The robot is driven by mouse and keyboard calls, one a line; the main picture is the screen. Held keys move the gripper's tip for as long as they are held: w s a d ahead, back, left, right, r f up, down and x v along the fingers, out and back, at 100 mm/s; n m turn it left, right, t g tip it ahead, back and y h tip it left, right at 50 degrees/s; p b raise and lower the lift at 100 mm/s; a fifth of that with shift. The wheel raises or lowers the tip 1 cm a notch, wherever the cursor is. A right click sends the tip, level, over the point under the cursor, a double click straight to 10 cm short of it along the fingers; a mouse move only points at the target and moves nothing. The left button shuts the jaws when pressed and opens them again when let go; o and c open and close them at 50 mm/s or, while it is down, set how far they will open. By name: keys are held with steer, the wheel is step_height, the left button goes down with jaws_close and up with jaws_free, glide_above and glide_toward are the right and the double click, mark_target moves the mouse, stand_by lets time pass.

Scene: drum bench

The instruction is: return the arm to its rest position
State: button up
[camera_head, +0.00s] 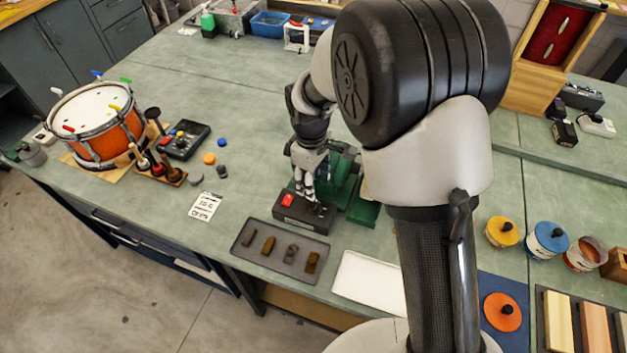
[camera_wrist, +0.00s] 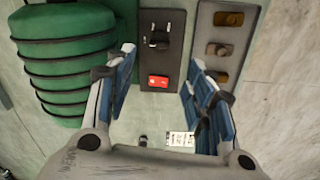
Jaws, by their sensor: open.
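My arm (camera_head: 440,240) rises in the foreground of the head view and reaches over the bench. My gripper (camera_head: 307,190) points down, open, just above a dark control box (camera_head: 310,216) with a red switch (camera_head: 288,200). In the wrist view my gripper (camera_wrist: 162,85) has its blue-padded fingers spread wide with nothing between them. The control box (camera_wrist: 150,30) and its red switch (camera_wrist: 158,82) show beyond the fingers. I cannot tell whether a fingertip touches the box. My arm hides part of the bench behind it.
A green machine (camera_head: 362,208) stands right beside the gripper. A dark tray (camera_head: 279,262) of small pieces and a white tray (camera_head: 370,282) lie nearer. An orange drum (camera_head: 95,145) stands at left, lidded pots (camera_head: 545,240) at right.

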steer(key=shift+r, duration=0.1)
steer(key=s+d+r+m+t+b, duration=0.1)
steer(key=s+d+r+m, duration=0.25)
steer(key=r, duration=0.35)
steer(key=s+d+r+m+t+b, duration=0.1)
steer(key=s+d+r+m, duration=0.1)
steer(key=s+d+r, duration=0.4)
steer(key=s+d+r+m+t, duration=0.1)
steer(key=s+d+r+m, duration=0.1)
steer(key=s, duration=0.6)
steer(key=s+d+r+m+t, duration=0.1)
steer(key=s+d+r+m, duration=0.1)
steer(key=s, duration=0.5)
steer(key=shift+s+d+r+m+b, duration=0.35)
steer(key=shift+d+m, duration=0.3)
steer(key=shift+m, duration=0.5)
steer(key=shift+f, duration=0.1)
